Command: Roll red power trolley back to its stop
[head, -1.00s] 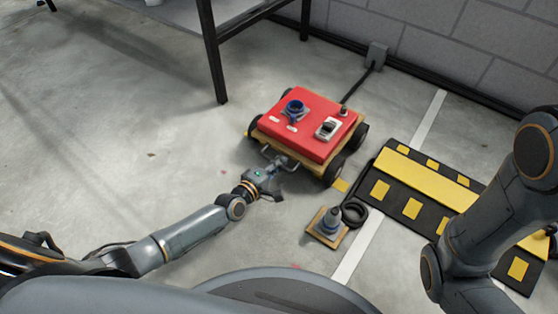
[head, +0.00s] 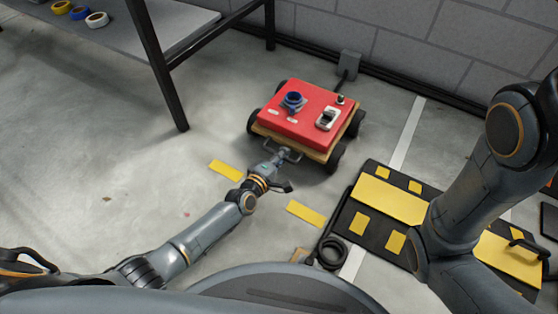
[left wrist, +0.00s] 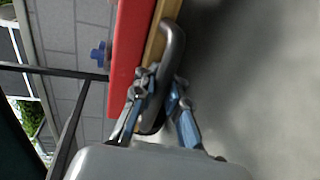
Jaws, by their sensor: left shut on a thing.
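The red power trolley (head: 305,114) stands on its black wheels on the concrete floor, near the back wall. My left gripper (head: 280,160) is at the trolley's near side. In the left wrist view my left gripper (left wrist: 157,100) is shut on the trolley's grey bar handle (left wrist: 172,50), beside the red body (left wrist: 130,60). Two yellow floor marks (head: 226,170) lie behind the trolley on my side. My right arm crosses the right side; its gripper is out of view.
A black and yellow cable ramp (head: 392,205) lies at right, with a coiled black cable (head: 331,252) beside it. A table leg (head: 158,70) stands left of the trolley. A grey wall box (head: 349,64) is behind it. The floor at left is clear.

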